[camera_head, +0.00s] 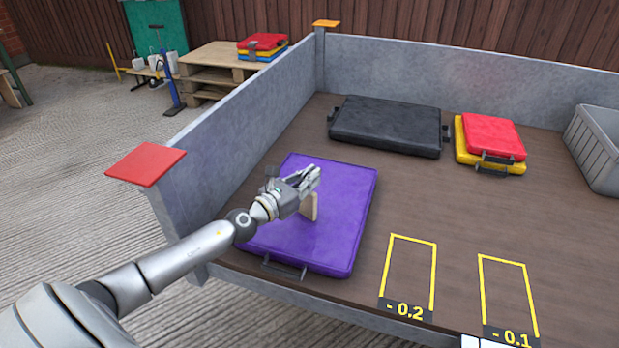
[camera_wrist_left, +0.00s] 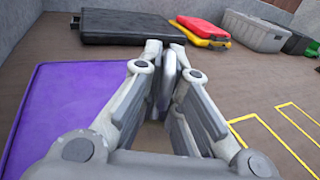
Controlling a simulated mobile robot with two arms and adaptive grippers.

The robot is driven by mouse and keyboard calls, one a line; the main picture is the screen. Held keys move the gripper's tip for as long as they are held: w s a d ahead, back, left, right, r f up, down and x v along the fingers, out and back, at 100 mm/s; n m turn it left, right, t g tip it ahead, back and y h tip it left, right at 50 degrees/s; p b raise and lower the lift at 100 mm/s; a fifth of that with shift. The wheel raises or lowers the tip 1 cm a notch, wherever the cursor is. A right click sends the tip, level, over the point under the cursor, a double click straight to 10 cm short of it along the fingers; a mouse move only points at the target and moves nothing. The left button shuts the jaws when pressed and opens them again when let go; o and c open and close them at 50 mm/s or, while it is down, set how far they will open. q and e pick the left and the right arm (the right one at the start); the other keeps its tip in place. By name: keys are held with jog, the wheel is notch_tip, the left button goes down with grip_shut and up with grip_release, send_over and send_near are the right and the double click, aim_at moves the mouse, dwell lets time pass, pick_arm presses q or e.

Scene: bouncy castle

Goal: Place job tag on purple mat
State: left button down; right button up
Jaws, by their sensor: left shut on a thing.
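The purple mat (camera_head: 340,215) lies flat on the brown trailer bed near its left wall, with a dark handle at its front edge. It also shows at the left in the left wrist view (camera_wrist_left: 65,100). My left gripper (camera_head: 314,178) is over the mat, shut on a small beige tag (camera_head: 309,207). The tag hangs below the fingers; I cannot tell whether it touches the mat. In the left wrist view, the fingers (camera_wrist_left: 168,55) close around a thin piece, and much of it is hidden. My right gripper is not in view.
A black mat (camera_head: 385,125) lies behind the purple one. Red (camera_head: 490,135) and yellow (camera_head: 465,155) mats are stacked to its right, near a grey crate (camera_head: 598,145). Yellow outlines (camera_head: 412,240) mark the bare front bed. Grey walls (camera_head: 240,110) edge the left and back.

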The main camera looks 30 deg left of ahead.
pick_arm(q)
jog(key=c, duration=1.7)
grip_release()
jog(key=shift+a, duration=0.1)
jog(key=shift+o, duration=0.3)
